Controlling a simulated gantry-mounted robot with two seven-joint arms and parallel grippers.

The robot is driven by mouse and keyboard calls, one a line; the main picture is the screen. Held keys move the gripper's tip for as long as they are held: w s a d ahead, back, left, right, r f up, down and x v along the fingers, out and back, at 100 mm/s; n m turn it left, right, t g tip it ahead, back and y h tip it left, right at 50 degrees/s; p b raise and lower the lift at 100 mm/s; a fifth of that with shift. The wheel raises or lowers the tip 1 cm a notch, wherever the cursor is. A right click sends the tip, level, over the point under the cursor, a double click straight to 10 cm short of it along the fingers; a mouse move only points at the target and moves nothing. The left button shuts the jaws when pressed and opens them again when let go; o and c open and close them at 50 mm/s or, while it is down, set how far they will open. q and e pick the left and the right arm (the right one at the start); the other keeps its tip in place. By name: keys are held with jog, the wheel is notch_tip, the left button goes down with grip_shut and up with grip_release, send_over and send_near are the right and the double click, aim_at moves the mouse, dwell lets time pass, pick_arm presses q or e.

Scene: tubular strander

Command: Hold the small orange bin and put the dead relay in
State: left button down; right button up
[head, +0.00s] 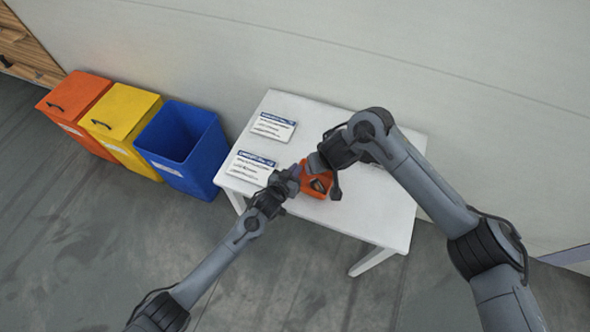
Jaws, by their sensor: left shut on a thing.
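The small orange bin (317,188) is above or on the white table, near its middle. My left gripper (291,176) is shut on the left side of the bin. My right gripper (325,178) is right over the bin and covers part of it. One dark finger of it hangs down at the bin's right side. Its jaw opening is not clear. The inside of the bin looks dark. I cannot make out the dead relay, in the bin or in the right gripper.
The white table (375,215) has two printed cards, one at the back (273,127) and one at the left (251,167). Its right and front parts are clear. Orange (77,95), yellow (122,112) and blue (183,140) bins stand left of it, by the wall.

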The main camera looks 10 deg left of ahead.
dwell(0.3)
pick_arm(q)
jog(key=c, duration=1.2)
grip_release()
